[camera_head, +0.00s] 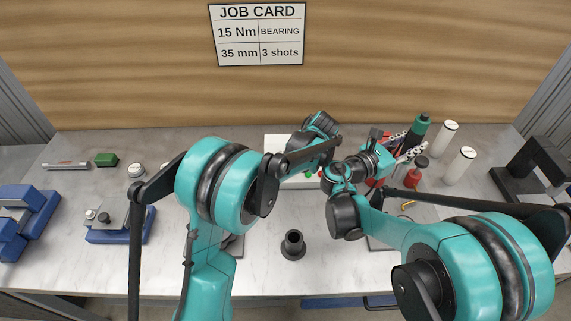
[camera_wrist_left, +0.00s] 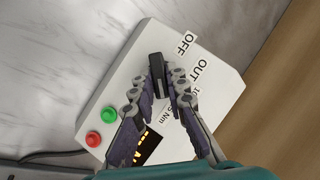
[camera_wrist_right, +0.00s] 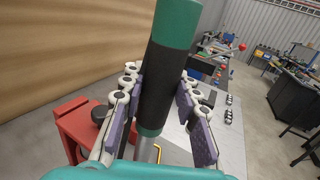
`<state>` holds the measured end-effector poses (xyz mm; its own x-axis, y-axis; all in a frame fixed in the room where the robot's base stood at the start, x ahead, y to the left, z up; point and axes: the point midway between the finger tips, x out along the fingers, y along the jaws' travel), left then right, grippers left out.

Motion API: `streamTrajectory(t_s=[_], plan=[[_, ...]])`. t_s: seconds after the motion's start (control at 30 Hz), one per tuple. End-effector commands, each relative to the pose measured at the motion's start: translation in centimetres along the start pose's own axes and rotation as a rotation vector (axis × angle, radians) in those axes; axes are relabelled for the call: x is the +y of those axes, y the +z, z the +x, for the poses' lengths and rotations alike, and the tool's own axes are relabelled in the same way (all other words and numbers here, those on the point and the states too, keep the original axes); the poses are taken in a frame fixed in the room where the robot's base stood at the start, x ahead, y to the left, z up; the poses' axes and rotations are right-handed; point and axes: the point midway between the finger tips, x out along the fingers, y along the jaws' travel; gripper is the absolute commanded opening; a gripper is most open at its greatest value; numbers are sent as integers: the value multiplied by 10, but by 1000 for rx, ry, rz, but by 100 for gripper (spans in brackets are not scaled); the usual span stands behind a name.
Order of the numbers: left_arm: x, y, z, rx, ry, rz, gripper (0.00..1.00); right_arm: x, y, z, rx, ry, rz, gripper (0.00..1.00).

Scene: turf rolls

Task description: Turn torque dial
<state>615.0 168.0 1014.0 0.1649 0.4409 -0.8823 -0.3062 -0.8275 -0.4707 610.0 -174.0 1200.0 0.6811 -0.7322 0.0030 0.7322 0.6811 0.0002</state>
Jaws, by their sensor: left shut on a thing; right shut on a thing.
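The torque dial (camera_wrist_left: 157,70) is a black bar-shaped knob on the sloped face of a white control box (camera_wrist_left: 120,75). The box carries OFF, OUT and Nm labels, the last partly covered by a finger. My left gripper (camera_wrist_left: 160,88) is shut on the dial. In the head view the box (camera_head: 277,140) shows at the back middle, and my arm hides the dial. My right gripper (camera_wrist_right: 158,88) is shut around the black grip of a green-and-black tool (camera_wrist_right: 165,75), which also stands out at right in the head view (camera_head: 418,128).
The box has a green button (camera_wrist_left: 110,115), a red button (camera_wrist_left: 93,139) and a dark display (camera_wrist_left: 143,147). A job card (camera_head: 258,34) on the wall reads 15 Nm. White cylinders (camera_head: 460,165) stand at right. A black flanged part (camera_head: 293,245) stands front middle.

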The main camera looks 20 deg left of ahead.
Motion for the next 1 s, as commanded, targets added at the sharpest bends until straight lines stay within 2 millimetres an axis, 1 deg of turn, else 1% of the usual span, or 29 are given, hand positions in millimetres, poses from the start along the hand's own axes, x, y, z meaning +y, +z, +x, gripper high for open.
streamTrajectory(t_s=[0.4,0.43,0.47,0.5,0.83,0.93,1.0], plan=[[0,-1,0,3,-4,5,0,0,0,0,-1,0,0,0],[0,-1,0,3,-3,5,21,0,0,0,-1,0,0,0],[0,-1,0,2,-3,5,29,0,0,0,-1,0,0,0],[0,-1,0,2,-3,5,34,0,0,0,-1,0,0,0],[-1,0,-2,1,-3,4,34,0,0,0,-1,0,0,0],[-6,0,-11,1,-3,4,34,0,0,0,-1,0,0,0],[-12,0,-22,1,-3,4,34,0,0,0,-1,0,0,0]])
